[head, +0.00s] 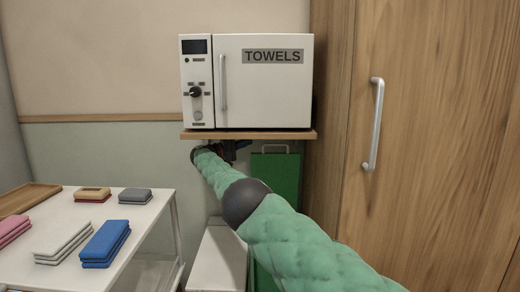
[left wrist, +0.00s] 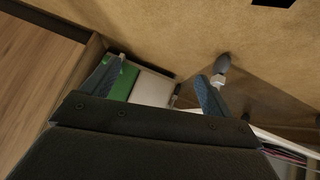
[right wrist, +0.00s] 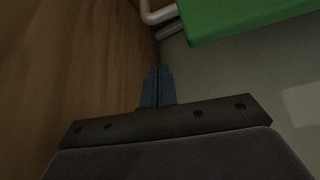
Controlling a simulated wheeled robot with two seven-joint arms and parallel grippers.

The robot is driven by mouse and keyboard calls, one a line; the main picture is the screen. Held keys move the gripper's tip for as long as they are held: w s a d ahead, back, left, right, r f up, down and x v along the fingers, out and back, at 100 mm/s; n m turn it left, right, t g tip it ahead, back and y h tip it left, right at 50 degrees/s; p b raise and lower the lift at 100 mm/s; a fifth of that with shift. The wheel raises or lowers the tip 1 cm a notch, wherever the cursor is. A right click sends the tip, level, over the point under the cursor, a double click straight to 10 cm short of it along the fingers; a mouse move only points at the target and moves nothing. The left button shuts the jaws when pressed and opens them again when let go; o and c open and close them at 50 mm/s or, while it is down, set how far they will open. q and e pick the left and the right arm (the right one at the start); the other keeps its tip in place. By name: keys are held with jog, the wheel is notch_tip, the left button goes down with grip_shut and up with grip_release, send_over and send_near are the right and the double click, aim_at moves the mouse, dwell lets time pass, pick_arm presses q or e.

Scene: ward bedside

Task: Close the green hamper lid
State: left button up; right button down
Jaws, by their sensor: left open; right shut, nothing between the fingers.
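The green hamper lid (head: 283,172) stands upright beneath the shelf in the head view, with a grey handle (head: 275,148) at its top edge. My right arm hides much of its lower part. My right gripper (head: 236,147) is left of the lid's top, under the shelf. In the right wrist view its fingers (right wrist: 157,87) are shut and empty, apart from a green panel (right wrist: 240,18) with a pale bent handle (right wrist: 158,14). My left gripper (left wrist: 157,85) is open and empty; green (left wrist: 123,82) and white surfaces show beyond its fingers. It is outside the head view.
A white box (head: 217,262) stands left of the green panel. A shelf (head: 250,134) holding the white towel cabinet (head: 265,85) hangs close above. A wooden door (head: 430,150) is at right. A white table (head: 110,222) with folded cloths stands at left.

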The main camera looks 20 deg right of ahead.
pick_arm(q)
jog(key=w+r+t+h+b, duration=0.1)
jog(key=w+r+t, duration=0.35)
jog(key=r, duration=0.45)
jog(key=w+d+r+t+b, duration=0.1)
jog(key=w+r+t+b, duration=0.15)
jog(key=w+r, duration=0.5)
jog(key=w+r+t+h, duration=0.1)
jog(key=w+r+t, duration=0.25)
jog(key=r, duration=0.65)
jog(key=s+f+g+y+p, duration=0.1)
jog(key=s+f+g, duration=0.4)
jog(key=f, duration=0.8)
jog(key=s+a+f+g+y+p, duration=0.1)
jog(key=s+f+g, duration=0.3)
jog(key=s+f, duration=0.5)
jog(key=shift+f+g, duration=0.35)
jog(key=shift+f, duration=2.1)
pick_arm(e)
jog(key=shift+s+d+f, duration=0.1)
jog(key=shift+s+d, duration=0.35)
jog(key=shift+d, duration=0.35)
jog(key=shift+s+d+r, duration=0.1)
jog(key=shift+s+d, duration=0.3)
jog(key=shift+d, duration=0.35)
jog(key=shift+s+d+f, duration=0.1)
jog(key=shift+s+d, duration=0.35)
jog(key=shift+d, duration=0.35)
